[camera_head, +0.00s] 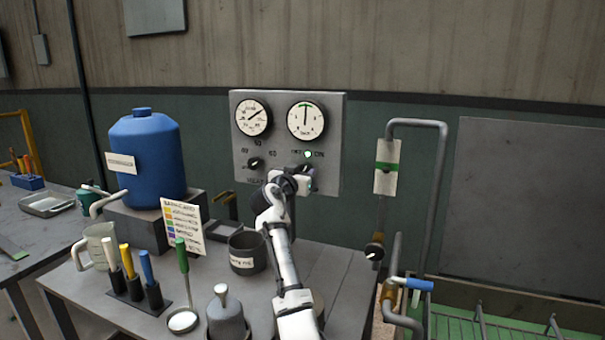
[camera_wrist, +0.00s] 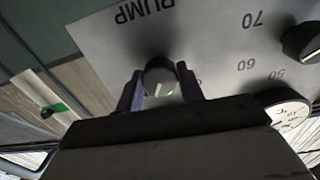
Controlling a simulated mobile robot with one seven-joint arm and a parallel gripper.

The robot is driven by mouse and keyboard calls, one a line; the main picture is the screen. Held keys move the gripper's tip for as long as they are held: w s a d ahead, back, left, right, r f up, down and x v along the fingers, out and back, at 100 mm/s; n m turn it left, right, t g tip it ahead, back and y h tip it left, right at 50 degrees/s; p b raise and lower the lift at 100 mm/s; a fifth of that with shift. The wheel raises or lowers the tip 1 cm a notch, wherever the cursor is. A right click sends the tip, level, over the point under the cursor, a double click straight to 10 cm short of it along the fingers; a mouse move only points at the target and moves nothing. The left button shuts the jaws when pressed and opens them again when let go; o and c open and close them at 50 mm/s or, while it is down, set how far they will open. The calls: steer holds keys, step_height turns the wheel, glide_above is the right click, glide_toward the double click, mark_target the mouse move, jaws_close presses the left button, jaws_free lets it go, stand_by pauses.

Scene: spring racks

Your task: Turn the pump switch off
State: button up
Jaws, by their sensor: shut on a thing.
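The pump switch (camera_wrist: 160,78) is a round dark knob with a pale face and a white pointer mark, on a grey control panel (camera_head: 240,180). The word PUMP stands beside it, upside down in the wrist view. My gripper (camera_wrist: 160,90) has its two fingers on either side of the knob and is shut on it. In the head view my gripper (camera_head: 303,180) reaches the lower right of the panel and hides most of the switch. A small pale green light (camera_head: 308,154) shows just above it.
Two round gauges (camera_head: 252,118) (camera_head: 306,120) sit above, and another black knob (camera_head: 255,163) is to the left. Below, the bench holds a dark pot (camera_head: 247,253), a blue tank (camera_head: 147,155) and several colored-handled tools. A pipe with a tag (camera_head: 387,166) stands right.

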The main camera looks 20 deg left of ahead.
steer(key=shift+n, duration=0.3)
steer(key=n+p, duration=0.1)
steer(key=n, duration=0.4)
steer(key=shift+r+n, duration=0.1)
steer(key=shift+n, duration=0.2)
steer(key=n+p, duration=0.1)
steer(key=n, duration=0.4)
steer(key=shift+d+n+p, duration=0.1)
steer(key=shift+n+p, duration=0.2)
steer(key=shift+p, duration=0.1)
steer(key=o, duration=1)
steer(key=s, duration=0.9)
steer(key=s+b, duration=0.1)
steer(key=s, duration=0.3)
steer(key=shift+s+a+f, duration=0.2)
steer(key=shift+s+a, duration=0.1)
steer(key=shift+s, duration=0.1)
